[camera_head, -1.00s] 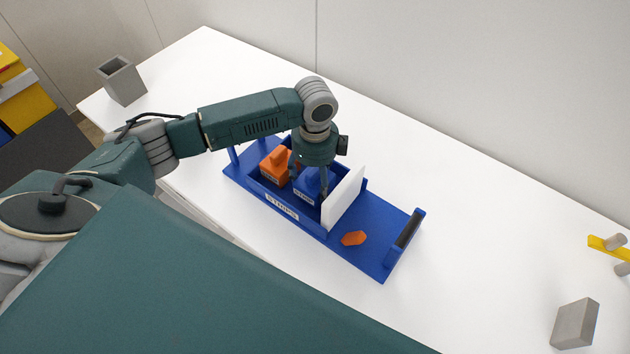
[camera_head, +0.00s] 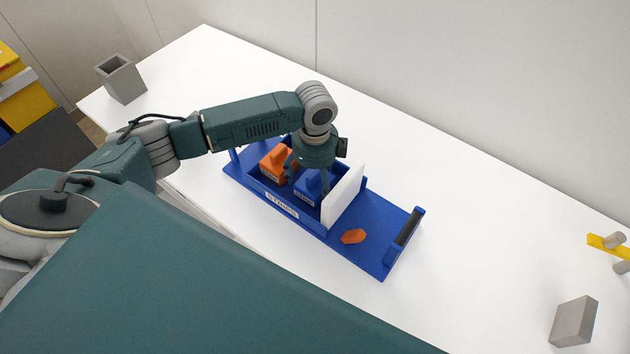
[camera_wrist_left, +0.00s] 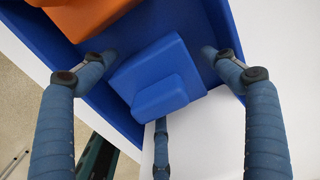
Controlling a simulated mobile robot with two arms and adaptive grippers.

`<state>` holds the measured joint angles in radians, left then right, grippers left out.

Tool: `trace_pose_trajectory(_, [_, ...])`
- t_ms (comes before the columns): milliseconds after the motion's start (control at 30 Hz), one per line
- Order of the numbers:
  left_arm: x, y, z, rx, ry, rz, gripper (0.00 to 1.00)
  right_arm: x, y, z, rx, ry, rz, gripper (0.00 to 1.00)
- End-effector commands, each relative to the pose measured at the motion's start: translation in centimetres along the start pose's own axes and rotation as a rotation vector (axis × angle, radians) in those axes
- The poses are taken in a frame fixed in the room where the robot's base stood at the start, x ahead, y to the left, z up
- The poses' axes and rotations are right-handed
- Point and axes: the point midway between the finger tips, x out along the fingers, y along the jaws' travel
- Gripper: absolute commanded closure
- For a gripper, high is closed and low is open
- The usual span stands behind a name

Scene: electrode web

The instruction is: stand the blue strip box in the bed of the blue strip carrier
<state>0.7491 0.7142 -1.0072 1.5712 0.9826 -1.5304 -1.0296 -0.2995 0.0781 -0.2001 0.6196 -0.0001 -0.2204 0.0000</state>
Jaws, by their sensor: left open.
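The blue strip carrier (camera_head: 375,255) lies on the white table, with a walled bed at its left and a label on its front wall. The blue strip box (camera_head: 307,190) stands upright in the bed, beside an orange box (camera_head: 275,166). My left gripper (camera_head: 307,178) is over the blue box, pointing down, with its fingers open around it. In the left wrist view the fingers (camera_wrist_left: 158,60) are spread apart on either side of the blue box (camera_wrist_left: 158,80), with visible gaps. The box's underside is hidden. My right gripper is not in view.
A white panel (camera_head: 345,198) stands upright at the bed's right end. An orange hexagonal piece (camera_head: 353,237) lies on the carrier's deck. A yellow part (camera_head: 606,246) is at the right edge.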

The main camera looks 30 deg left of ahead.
Motion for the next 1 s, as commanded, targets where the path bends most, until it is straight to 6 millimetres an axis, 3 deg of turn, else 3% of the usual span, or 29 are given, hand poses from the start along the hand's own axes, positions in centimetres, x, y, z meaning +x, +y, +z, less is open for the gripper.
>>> trace_pose_trajectory(167, [-2.6, -0.2, 0.1, 0.002, -0.001, -0.006, 0.14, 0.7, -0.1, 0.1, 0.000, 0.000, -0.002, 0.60])
trace_pose_trajectory(400, [-7.9, -0.2, 0.0, 0.001, 0.000, -0.006, 0.14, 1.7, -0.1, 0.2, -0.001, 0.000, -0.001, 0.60])
trace_pose_trajectory(600, [-10.9, -0.1, 0.0, 0.000, 0.001, -0.003, 0.14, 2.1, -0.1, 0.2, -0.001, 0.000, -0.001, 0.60])
trace_pose_trajectory(1000, [-12.0, -0.1, 0.0, -0.001, 0.001, -0.001, 0.14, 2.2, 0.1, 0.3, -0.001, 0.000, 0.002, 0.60])
